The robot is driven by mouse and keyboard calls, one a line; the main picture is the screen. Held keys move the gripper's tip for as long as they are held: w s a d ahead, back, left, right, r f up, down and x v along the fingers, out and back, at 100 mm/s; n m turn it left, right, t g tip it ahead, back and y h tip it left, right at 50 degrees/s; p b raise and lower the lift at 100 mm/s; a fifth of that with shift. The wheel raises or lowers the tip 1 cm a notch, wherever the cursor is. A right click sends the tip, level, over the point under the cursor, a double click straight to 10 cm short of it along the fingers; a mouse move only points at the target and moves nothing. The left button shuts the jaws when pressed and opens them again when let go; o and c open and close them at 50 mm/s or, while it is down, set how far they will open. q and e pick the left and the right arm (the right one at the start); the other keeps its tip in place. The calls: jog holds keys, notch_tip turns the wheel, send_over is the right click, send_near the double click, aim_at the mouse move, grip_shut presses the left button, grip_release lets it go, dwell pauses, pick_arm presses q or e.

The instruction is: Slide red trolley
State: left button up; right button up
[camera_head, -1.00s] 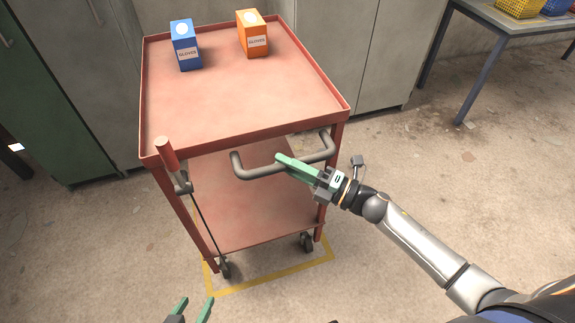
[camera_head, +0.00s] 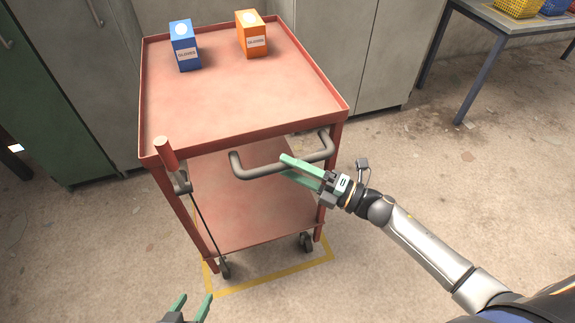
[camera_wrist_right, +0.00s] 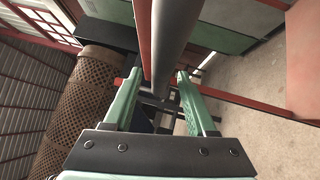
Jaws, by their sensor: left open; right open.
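The red trolley (camera_head: 240,98) stands on the floor with a grey bar handle (camera_head: 262,171) on its near side and a red-gripped lever (camera_head: 167,155) at its near left corner. My right gripper (camera_head: 284,166) is open at the handle's middle. In the right wrist view the grey handle bar (camera_wrist_right: 176,45) runs between the open green fingers of the right gripper (camera_wrist_right: 160,85); I cannot tell if they touch it. My left gripper (camera_head: 190,305) is open and empty at the bottom edge of the head view, apart from the trolley.
A blue glove box (camera_head: 186,46) and an orange glove box (camera_head: 252,35) stand on the trolley's top. Cabinets (camera_head: 345,60) are behind it. Yellow floor tape (camera_head: 290,271) lies around its wheels. A table (camera_head: 500,18) stands at upper right. Floor to the right is clear.

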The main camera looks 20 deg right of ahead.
pick_arm(q)
jog(key=shift+s+f, duration=0.35)
jog(key=shift+f, duration=0.05)
pick_arm(e)
jog(key=v, duration=1.1)
jog(key=shift+s, duration=0.2)
pick_arm(q)
jog(key=shift+w, duration=0.15)
pick_arm(e)
jog(key=shift+d, duration=0.1)
pick_arm(q)
jog(key=shift+r, duration=0.1)
